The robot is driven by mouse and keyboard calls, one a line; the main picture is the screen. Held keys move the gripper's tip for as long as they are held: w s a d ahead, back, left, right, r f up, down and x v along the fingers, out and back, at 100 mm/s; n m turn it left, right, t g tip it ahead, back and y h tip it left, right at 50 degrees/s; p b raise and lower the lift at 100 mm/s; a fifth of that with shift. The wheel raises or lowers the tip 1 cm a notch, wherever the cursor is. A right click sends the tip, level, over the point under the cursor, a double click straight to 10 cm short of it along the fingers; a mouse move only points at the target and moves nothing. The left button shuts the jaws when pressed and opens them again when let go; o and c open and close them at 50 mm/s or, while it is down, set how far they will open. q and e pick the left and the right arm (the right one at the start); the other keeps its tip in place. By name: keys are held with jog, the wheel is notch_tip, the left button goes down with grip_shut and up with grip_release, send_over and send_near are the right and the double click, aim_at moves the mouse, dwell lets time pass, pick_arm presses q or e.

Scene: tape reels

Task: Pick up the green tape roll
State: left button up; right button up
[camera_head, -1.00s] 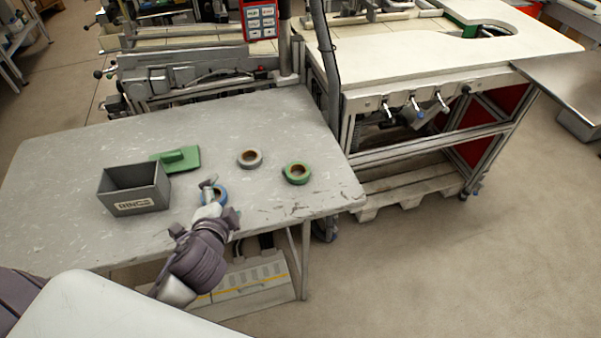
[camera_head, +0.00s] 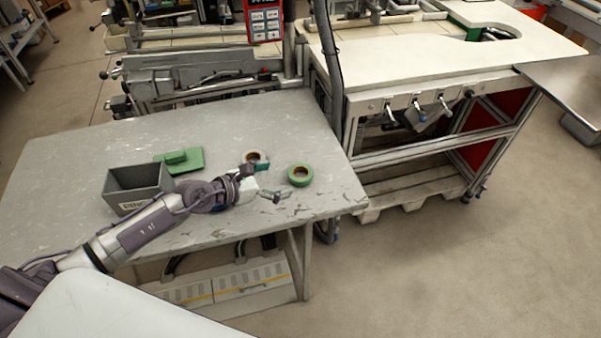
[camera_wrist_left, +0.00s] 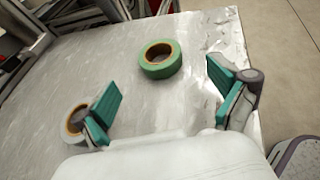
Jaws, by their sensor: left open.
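The green tape roll (camera_head: 300,175) lies flat on the grey table (camera_head: 90,165), near its right edge. In the left wrist view the green tape roll (camera_wrist_left: 160,60) lies ahead of the fingers, centred between them and apart from both. My left gripper (camera_head: 272,182) is open and empty, just left of and nearer than the roll in the head view. Its teal finger pads show spread wide in the left wrist view (camera_wrist_left: 165,95). My right gripper is not in view.
A grey tape roll (camera_head: 252,158) lies left of the green one; in the left wrist view my left finger partly covers it (camera_wrist_left: 72,120). A grey bin (camera_head: 125,180) and a green block-like tool (camera_head: 190,160) stand further left. The blue roll is hidden now.

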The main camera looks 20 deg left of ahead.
aim_at(306, 171)
pick_arm(q)
jog(key=x, duration=0.3)
jog(key=shift+w+d, duration=0.15)
jog(key=x, duration=0.5)
jog(key=shift+w+d, duration=0.1)
jog(key=shift+w, duration=0.15)
jog(key=shift+r, duration=0.1)
jog(key=c, duration=1.2)
